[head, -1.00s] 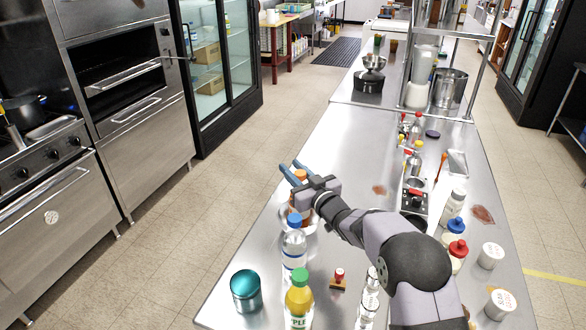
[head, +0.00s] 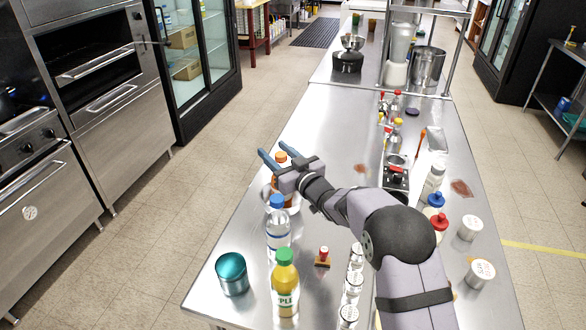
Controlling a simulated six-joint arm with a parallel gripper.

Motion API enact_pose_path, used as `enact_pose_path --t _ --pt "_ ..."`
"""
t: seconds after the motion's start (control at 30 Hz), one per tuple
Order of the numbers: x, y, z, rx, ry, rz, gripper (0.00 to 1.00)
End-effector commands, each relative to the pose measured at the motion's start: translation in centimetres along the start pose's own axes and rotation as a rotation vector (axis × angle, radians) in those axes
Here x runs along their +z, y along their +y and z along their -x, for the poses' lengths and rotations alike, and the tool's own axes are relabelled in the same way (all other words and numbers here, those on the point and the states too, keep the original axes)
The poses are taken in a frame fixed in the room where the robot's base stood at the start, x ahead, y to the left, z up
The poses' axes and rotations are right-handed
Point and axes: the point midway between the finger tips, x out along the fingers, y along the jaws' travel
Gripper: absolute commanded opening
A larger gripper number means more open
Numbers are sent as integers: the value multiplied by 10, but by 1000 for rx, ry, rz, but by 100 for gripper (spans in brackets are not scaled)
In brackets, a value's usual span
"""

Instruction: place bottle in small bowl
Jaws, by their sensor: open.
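My gripper (head: 270,147) has blue fingers spread apart, at the left edge of the steel counter. An orange-capped bottle (head: 281,158) with brownish contents stands there; its cap shows between the fingers. The gripper and wrist cover part of it, and contact cannot be told. A pale rim (head: 267,191) beside its lower part may be the small bowl, mostly hidden; whether the bottle stands inside it is unclear. A clear bottle with a blue cap (head: 278,236) stands upright in front. A yellow juice bottle with a green cap (head: 285,288) stands nearer still.
A teal canister (head: 232,274) stands at the near left edge. A red-handled stamp (head: 323,257) and several small shakers (head: 353,287) stand right of the bottles. Squeeze bottles (head: 437,222) and white-lidded jars line the right side. The counter's middle left beyond the gripper is clear.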

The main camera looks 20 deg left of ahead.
Motion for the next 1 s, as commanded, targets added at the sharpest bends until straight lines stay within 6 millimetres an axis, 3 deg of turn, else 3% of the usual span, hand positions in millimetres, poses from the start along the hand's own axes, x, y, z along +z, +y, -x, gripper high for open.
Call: enact_pose_path --t 0.6,0.8,1.0 --pt "1 0 86 1 2 1 44" --pt "0 0 104 0 2 1 44" --pt "0 0 111 0 2 1 44"
